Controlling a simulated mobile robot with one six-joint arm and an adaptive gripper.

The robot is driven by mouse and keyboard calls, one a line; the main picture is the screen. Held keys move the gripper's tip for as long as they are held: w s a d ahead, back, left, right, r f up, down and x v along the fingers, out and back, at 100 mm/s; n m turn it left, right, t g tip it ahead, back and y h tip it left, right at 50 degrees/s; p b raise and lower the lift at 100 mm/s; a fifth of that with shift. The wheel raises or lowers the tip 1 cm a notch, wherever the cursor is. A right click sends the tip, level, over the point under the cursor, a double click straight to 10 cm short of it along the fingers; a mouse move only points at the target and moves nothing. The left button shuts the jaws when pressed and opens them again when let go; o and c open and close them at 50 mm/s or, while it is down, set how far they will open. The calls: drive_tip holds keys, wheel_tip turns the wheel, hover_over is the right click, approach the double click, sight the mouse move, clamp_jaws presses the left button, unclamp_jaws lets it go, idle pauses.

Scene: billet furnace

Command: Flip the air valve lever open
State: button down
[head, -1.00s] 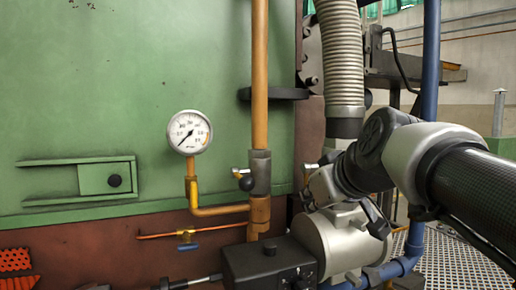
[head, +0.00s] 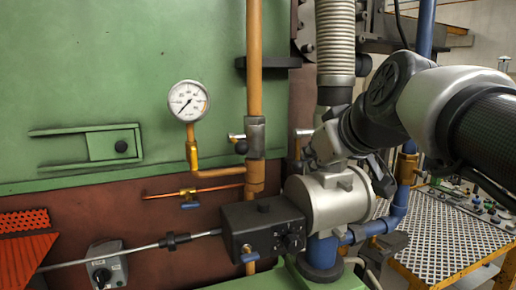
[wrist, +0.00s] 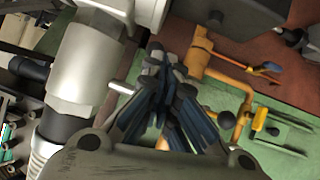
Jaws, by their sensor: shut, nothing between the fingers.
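My gripper (wrist: 160,68) is shut and empty in the wrist view, its dark fingers converging beside a large silver hex fitting (wrist: 88,65). A short pale stub (wrist: 120,87) sticks out of this fitting towards the fingers; whether they touch it is unclear. In the head view my arm hides most of this spot; a small silver stub (head: 304,132) shows left of it. A lever with a black ball knob (head: 241,147) is on a silver fitting on the orange pipe; the knob also shows in the wrist view (wrist: 226,120). I cannot tell for sure which lever is the air valve's.
A pressure gauge (head: 188,101) stands left of the orange pipe (head: 254,60). A blue-handled valve (head: 190,204) is on a thin copper pipe. A ribbed hose (head: 336,35) hangs above a grey cylinder housing (head: 330,203) with a black box (head: 262,228).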

drive_tip(key=s+d+f, duration=0.1)
drive_tip(key=s, duration=0.5)
drive_tip(key=shift+s+d, duration=0.15)
drive_tip(key=shift+s, duration=0.25)
drive_tip(key=shift+s, duration=0.15)
